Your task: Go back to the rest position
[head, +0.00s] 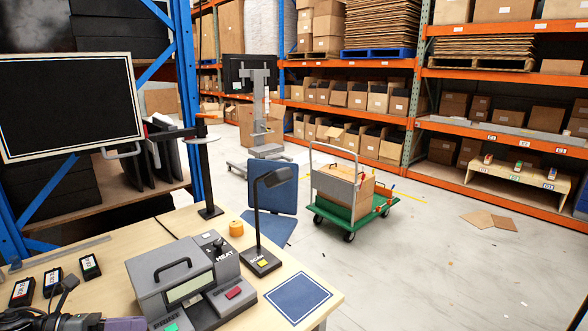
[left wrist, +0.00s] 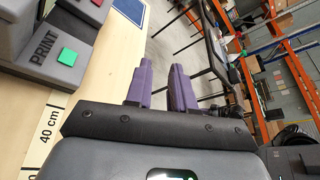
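My left gripper (head: 126,323) shows at the bottom left edge of the head view, low over the near edge of the table, and is mostly cut off. In the left wrist view its two purple fingers (left wrist: 162,78) are apart with nothing between them. They point past the table edge, beside the grey machine marked PRINT (left wrist: 55,40). The head view does not show my right gripper.
The wooden table (head: 205,228) carries a grey machine (head: 185,275), a black lamp-like stand (head: 262,262), a blue mat (head: 298,298) and several small black devices (head: 90,266). A monitor (head: 70,105) stands left. A green cart (head: 350,205) is on the floor beyond.

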